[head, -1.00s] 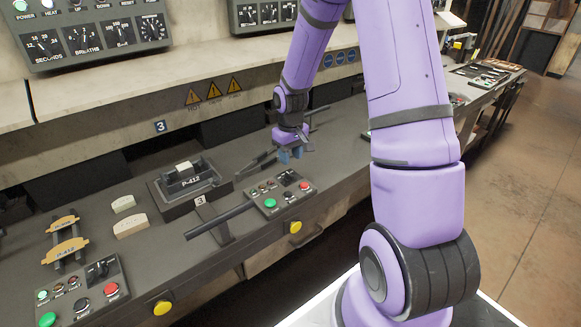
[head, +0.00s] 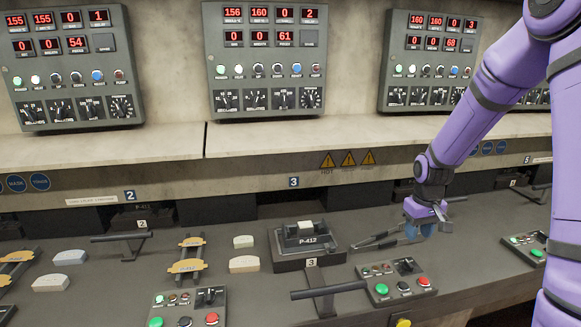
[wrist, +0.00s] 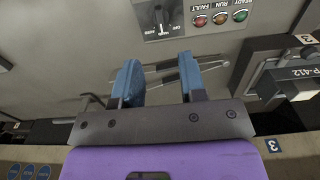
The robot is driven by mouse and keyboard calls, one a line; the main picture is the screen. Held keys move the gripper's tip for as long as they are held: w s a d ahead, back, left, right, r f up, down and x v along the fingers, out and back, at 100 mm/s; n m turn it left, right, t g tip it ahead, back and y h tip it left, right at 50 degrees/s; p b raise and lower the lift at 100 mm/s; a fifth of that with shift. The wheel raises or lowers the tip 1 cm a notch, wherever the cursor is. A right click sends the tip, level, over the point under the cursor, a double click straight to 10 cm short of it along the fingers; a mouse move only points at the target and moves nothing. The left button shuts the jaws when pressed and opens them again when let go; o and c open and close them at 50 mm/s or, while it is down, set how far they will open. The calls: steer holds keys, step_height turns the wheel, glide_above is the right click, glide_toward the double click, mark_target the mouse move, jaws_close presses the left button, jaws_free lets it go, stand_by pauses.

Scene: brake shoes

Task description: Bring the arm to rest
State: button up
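My purple arm reaches in from the right in the head view. My gripper (head: 421,229), with blue fingers, hangs over the bench right of the P-412 press block (head: 306,236). In the wrist view the two blue fingers of my gripper (wrist: 161,82) stand apart with nothing gripped between them. A pair of thin metal tongs (head: 377,240) lies on the bench beside the gripper. The tongs also show beyond the fingers in the wrist view (wrist: 168,72); the exact gap cannot be told.
A control box (head: 397,281) with green and red buttons sits in front of the gripper. A dark handle bar (head: 328,290) juts out beside it. Pale brake pads (head: 244,264) and tan brake shoes (head: 187,266) lie to the left. Wall panels (head: 265,55) stand behind.

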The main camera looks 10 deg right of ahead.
steer(key=s+a+r+t+h, duration=0.1)
steer(key=s+a+r, duration=0.3)
steer(key=r, duration=0.5)
steer(key=s+a+r+t, duration=0.1)
steer(key=s+a+r, duration=0.2)
steer(key=s+r, duration=0.35)
steer(key=s+a+r+t, duration=0.1)
steer(key=s+a+r, duration=0.2)
steer(key=s+r, duration=0.2)
steer(key=s+a+r+t+y, duration=0.1)
steer(key=s+r, duration=0.4)
steer(key=s, duration=0.5)
steer(key=shift+s+a+t, duration=0.3)
steer(key=shift+a+t, duration=0.3)
steer(key=shift+a, duration=0.4)
